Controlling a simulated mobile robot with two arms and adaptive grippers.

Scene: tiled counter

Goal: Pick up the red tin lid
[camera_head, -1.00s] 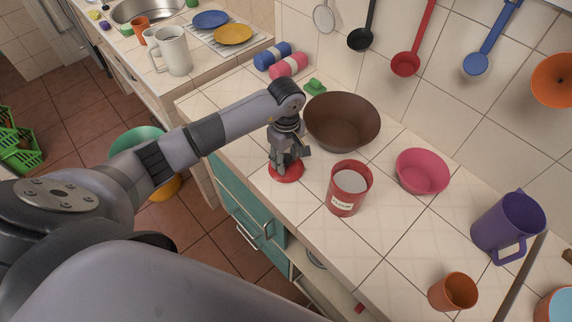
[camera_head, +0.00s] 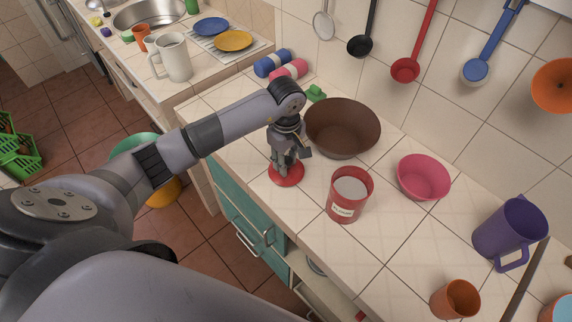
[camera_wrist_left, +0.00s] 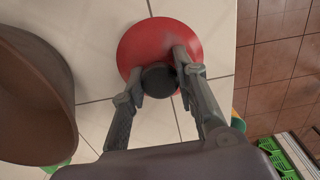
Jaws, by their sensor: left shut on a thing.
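The red tin lid (camera_head: 286,176) is a red disc at the front edge of the tiled counter, left of the red tin (camera_head: 350,194). In the left wrist view the lid (camera_wrist_left: 150,38) shows a dark round knob (camera_wrist_left: 159,79) at its middle. My left gripper (camera_head: 284,167) points down over the lid, and in the wrist view its fingers (camera_wrist_left: 160,80) are on both sides of the knob, shut on it. I cannot tell whether the lid touches the counter. The tin stands open with pale contents. My right gripper is not in view.
A brown bowl (camera_head: 342,128) stands close behind the gripper and the tin. A pink bowl (camera_head: 424,177), a purple jug (camera_head: 509,232) and an orange cup (camera_head: 455,299) stand to the right. Counter tiles between tin and jug are clear.

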